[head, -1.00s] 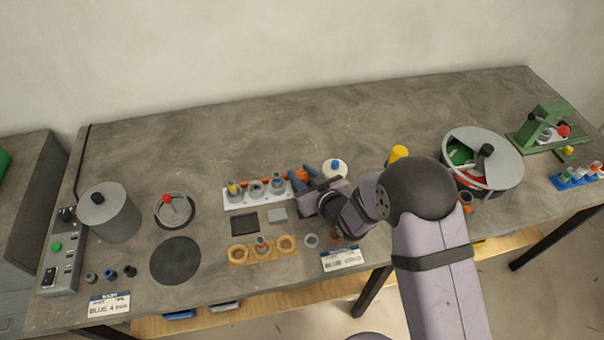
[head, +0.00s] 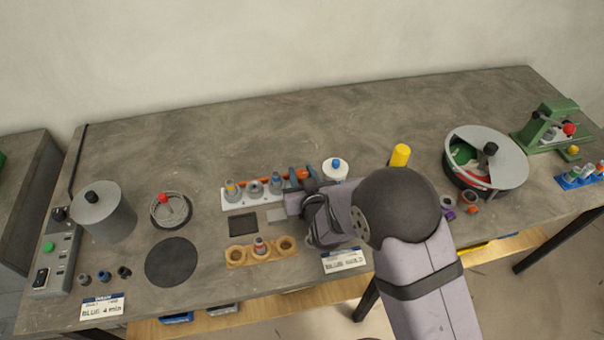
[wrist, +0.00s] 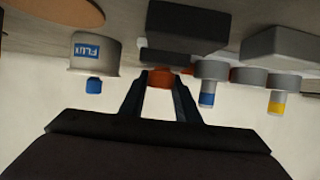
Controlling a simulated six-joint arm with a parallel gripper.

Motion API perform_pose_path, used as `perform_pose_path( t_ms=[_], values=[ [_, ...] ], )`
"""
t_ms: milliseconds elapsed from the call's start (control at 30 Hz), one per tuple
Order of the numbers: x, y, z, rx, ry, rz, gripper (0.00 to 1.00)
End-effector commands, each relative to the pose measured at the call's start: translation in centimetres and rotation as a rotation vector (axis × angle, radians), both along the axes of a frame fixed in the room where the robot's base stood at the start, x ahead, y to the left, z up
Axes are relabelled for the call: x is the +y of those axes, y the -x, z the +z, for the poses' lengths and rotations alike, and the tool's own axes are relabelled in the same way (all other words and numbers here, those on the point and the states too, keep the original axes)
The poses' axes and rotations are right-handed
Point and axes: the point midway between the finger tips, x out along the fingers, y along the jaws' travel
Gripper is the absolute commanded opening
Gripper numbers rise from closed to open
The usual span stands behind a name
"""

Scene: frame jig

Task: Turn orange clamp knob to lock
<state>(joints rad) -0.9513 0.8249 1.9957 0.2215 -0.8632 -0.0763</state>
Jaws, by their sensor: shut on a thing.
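The orange clamp knob (head: 303,173) is at the right end of the white frame jig (head: 240,204), partly hidden by my fingers in the head view. In the wrist view the orange knob (wrist: 160,77) sits between my two fingertips. My gripper (head: 300,178) is shut on it, with a finger on each side; it also shows in the wrist view (wrist: 160,88). The jig carries grey cylindrical parts, one with a blue band (wrist: 207,92) and one with a yellow band (wrist: 277,102). The knob's lock position cannot be told.
A white FLUX jar with a blue cap (head: 335,169) stands just right of my gripper. A yellow cylinder (head: 400,155) stands further right. A wooden holder (head: 237,260) and a dark square pad (head: 243,225) lie in front of the jig. The bench behind is clear.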

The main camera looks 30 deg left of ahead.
Motion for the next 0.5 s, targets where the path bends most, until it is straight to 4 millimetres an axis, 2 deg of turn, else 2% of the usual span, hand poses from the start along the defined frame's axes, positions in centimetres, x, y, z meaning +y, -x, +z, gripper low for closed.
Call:
perform_pose_path(
  t_ms=[100, 133, 200, 500],
  values=[
    [0.04, -0.06, 0.14, -0.001, -0.003, -0.001, 0.07],
    [0.04, -0.06, 0.14, -0.001, -0.003, -0.001, 0.36],
    [0.04, -0.05, 0.13, -0.001, -0.003, -0.001, 0.48],
    [-0.03, 0.02, 0.06, 0.0, -0.002, 0.001, 0.48]
  ],
)
